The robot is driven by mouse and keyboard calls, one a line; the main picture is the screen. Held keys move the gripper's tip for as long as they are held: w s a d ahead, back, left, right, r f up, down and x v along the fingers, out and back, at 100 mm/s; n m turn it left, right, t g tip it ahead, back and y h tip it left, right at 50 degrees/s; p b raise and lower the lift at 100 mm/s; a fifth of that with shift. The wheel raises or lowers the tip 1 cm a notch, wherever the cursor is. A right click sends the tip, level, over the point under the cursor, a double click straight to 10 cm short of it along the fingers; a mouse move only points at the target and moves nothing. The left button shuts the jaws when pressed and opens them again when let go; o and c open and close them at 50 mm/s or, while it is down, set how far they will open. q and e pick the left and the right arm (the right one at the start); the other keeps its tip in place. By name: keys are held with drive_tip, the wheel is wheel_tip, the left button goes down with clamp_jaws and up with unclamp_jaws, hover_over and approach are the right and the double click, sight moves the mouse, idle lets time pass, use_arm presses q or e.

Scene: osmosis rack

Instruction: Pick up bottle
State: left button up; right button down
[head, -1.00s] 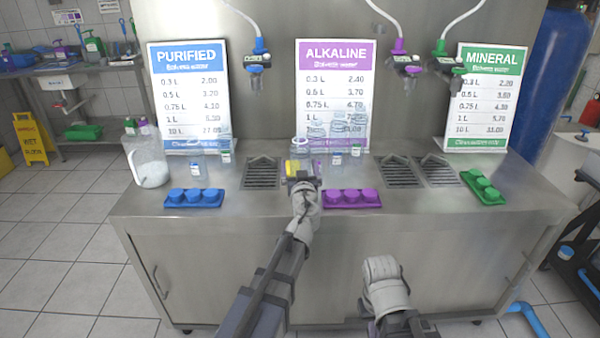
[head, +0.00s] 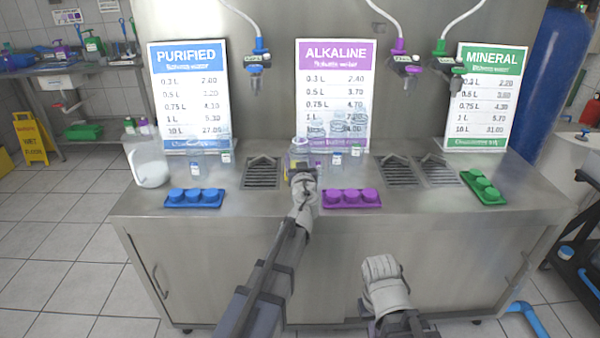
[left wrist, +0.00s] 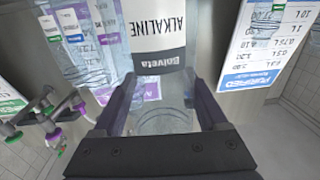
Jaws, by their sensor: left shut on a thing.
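A clear bottle (left wrist: 160,122) with a white and dark "ALKALINE" label (left wrist: 155,35) stands between the fingers in the left wrist view, where the lettering appears upside down. My left gripper (left wrist: 165,92) is shut on this bottle. In the head view the left gripper (head: 300,168) is over the counter in front of the alkaline sign, with the bottle (head: 299,148) partly hidden behind it. I cannot tell whether the bottle touches the counter. My right arm (head: 385,287) is low in front of the cabinet; its fingers are hidden.
Other clear bottles (head: 337,161) stand close right of the held one. Purple caps (head: 351,196) sit in a tray; blue caps (head: 193,196) are left, green caps (head: 482,186) right. The alkaline sign (head: 334,75) stands behind. Drain grates (head: 262,173) lie in the steel counter (head: 230,230).

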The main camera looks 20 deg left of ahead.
use_arm(q)
drive_tip(key=c, duration=0.3)
drive_tip(key=shift+r, duration=0.15)
